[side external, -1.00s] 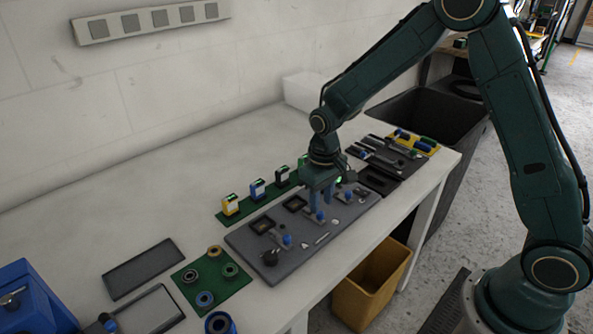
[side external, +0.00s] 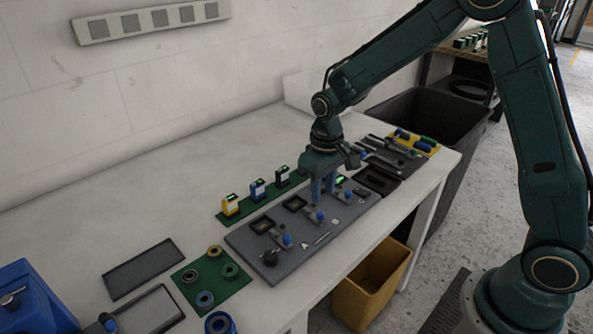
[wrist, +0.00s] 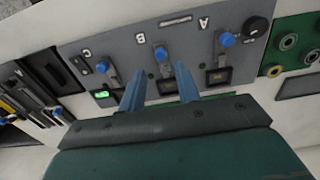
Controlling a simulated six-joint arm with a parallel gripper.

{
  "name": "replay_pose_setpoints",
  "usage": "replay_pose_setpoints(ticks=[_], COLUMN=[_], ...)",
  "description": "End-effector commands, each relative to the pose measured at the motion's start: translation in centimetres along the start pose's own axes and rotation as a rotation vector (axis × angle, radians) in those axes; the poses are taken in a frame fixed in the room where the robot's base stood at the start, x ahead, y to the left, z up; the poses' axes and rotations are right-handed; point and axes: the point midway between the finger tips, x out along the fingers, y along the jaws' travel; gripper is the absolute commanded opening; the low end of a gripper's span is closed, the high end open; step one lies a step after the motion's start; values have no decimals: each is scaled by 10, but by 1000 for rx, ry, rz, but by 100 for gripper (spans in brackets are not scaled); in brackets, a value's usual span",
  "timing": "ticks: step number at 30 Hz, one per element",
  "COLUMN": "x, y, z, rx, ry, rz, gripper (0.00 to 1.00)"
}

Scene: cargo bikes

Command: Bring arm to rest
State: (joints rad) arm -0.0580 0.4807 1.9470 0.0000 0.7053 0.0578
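My gripper (side external: 322,190) is open, with its two blue fingers apart and nothing between them. It hangs over the grey fixture board (side external: 275,258) on the bench, at the far half of it. In the wrist view my gripper (wrist: 157,86) points at the board near the letter B. The board carries clamps with blue knobs (wrist: 228,39) beside the letters A, B and C. A lit green display (wrist: 102,93) shows near the C clamp; the side view shows it too (side external: 339,181). The sockets by A (wrist: 217,77) and B look empty.
A green plate with rings (side external: 212,283), a dark tray (side external: 143,268) and a blue box (side external: 35,298) are at left. A yellow bin (side external: 372,284) stands below the bench.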

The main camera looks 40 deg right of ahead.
Motion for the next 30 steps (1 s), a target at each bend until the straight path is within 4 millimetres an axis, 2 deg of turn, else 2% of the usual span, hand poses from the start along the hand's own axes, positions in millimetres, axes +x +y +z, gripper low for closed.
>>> replay_pose_setpoints(ticks=[5,11,21,30], x=[-24,-63,-124,-162], y=[2,6,12,17], z=[8,28,74,122], rx=[0,0,1,1], ry=[32,84,185,272], rz=[-2,-4,-6,-7], gripper=[33,33,33,33])
